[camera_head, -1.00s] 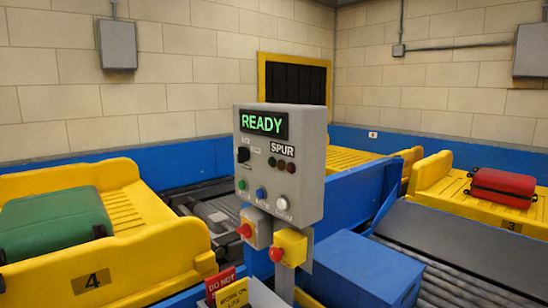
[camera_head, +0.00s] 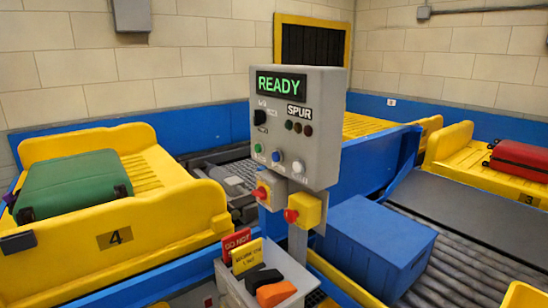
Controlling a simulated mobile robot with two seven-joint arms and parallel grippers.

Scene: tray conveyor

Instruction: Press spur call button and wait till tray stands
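A grey control box (camera_head: 328,150) marked SPUR stands at the centre on a post, its display (camera_head: 280,85) reading READY in green. Its face carries a black selector knob (camera_head: 260,117), several small dark lamps (camera_head: 298,127), and a green button (camera_head: 258,148), a blue button (camera_head: 277,156) and a white button (camera_head: 298,167). The button labels are too small to read. Yellow tray 4 (camera_head: 165,228) at the left holds a green suitcase (camera_head: 75,182). Yellow tray 3 (camera_head: 478,170) at the right holds a red suitcase (camera_head: 522,160). Neither gripper is in view.
Below the box hang a red knob on a grey housing (camera_head: 270,190) and a red button on a yellow box (camera_head: 308,212). A bin (camera_head: 234,288) holds signs and black and orange items.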

